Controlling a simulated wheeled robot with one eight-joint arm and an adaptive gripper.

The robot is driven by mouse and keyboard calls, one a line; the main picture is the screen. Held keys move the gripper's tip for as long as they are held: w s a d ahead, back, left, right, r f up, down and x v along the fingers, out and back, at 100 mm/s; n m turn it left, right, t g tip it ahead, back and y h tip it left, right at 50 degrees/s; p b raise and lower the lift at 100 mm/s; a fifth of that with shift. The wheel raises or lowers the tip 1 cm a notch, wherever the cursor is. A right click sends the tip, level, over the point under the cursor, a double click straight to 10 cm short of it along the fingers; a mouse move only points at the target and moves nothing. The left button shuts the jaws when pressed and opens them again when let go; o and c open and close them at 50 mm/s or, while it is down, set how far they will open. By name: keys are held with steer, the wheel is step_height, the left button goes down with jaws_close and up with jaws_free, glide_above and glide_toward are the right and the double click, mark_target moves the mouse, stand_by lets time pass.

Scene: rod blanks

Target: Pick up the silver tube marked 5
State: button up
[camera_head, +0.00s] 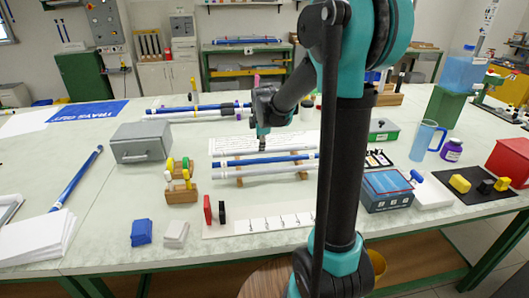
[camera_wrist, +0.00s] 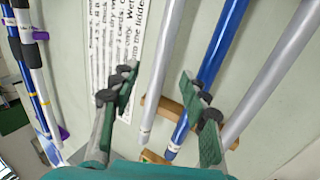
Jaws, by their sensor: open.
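Three tubes lie side by side on wooden rests (camera_wrist: 152,102). They are a silver tube (camera_wrist: 162,65), a blue tube (camera_wrist: 211,58) and another silver tube (camera_wrist: 272,80). In the head view the blue tube (camera_head: 240,162) and the nearer silver tube (camera_head: 240,173) show clearly. The silver tubes have small markings near their ends, too small to read, so I cannot tell which is 5. My gripper (camera_wrist: 158,84) is open and empty above the far end of the group. The far silver tube runs between its fingers in the wrist view. The gripper also shows in the head view (camera_head: 262,143).
A printed sheet (camera_wrist: 115,40) lies beside the far silver tube. More tubes (camera_head: 195,110) lie farther back. A grey metal box (camera_head: 142,143) and a wooden block with coloured pegs (camera_head: 178,187) stand left. A blue-grey box (camera_head: 386,190) stands right. The table's front left is partly clear.

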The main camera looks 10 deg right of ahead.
mark_target(266, 151)
steer(key=shift+x, duration=2.65)
steer(key=shift+s+d, duration=0.1)
steer(key=shift+d, duration=0.05)
steer(key=shift+c, duration=0.3)
jaws_close()
